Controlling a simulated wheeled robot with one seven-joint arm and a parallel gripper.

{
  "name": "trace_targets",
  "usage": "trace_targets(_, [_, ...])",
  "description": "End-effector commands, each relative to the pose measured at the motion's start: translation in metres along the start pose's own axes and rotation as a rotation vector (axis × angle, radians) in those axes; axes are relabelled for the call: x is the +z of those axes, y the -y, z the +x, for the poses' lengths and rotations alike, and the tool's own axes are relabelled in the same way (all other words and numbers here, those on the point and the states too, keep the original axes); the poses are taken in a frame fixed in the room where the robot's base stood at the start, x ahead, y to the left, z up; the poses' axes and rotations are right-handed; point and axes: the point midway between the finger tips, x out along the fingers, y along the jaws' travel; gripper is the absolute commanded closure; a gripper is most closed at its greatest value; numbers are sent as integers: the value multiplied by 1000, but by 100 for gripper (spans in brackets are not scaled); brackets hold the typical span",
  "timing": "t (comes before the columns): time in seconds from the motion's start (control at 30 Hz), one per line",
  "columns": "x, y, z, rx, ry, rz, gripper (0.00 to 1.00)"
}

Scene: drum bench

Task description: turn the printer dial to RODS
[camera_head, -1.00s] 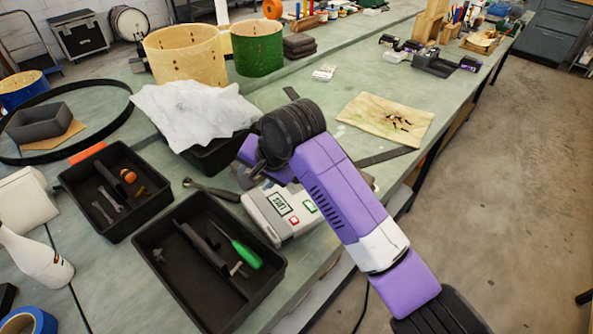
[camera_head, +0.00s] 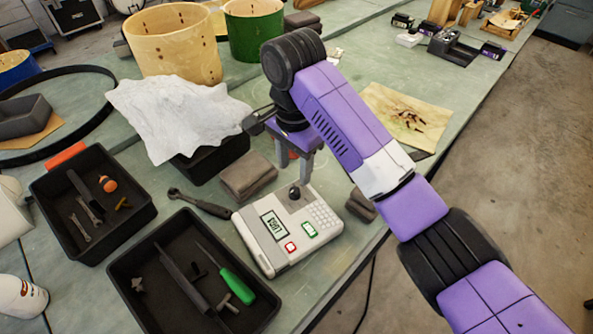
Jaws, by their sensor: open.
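The printer (camera_head: 290,258) is a pale grey box at the front edge of the bench. It has a small display (camera_head: 273,225), a red button (camera_head: 291,247), a green button (camera_head: 309,230) and a keypad. The display text is small and looks like LUGS. My gripper (camera_head: 295,172) points down just above the dial, open. One finger's tip comes close to the dial, and I cannot tell whether they touch. The dial's pointer and markings are too small to read.
Black trays (camera_head: 140,285) with tools, including a green screwdriver (camera_head: 236,285), stand left of the printer. A ratchet (camera_head: 200,203) and a folded grey cloth (camera_head: 248,177) lie close to it. A white cloth (camera_head: 175,115) covers a dark bin behind. The bench's front edge is on the right.

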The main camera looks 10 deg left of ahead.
Motion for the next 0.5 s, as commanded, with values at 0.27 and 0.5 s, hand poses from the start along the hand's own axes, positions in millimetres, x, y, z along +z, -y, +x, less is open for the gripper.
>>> trace_targets(0.27, [0, -1, 33, 4, 2, 1, 52])
trace_targets(0.5, [0, -1, 66, 3, 1, 0, 52])
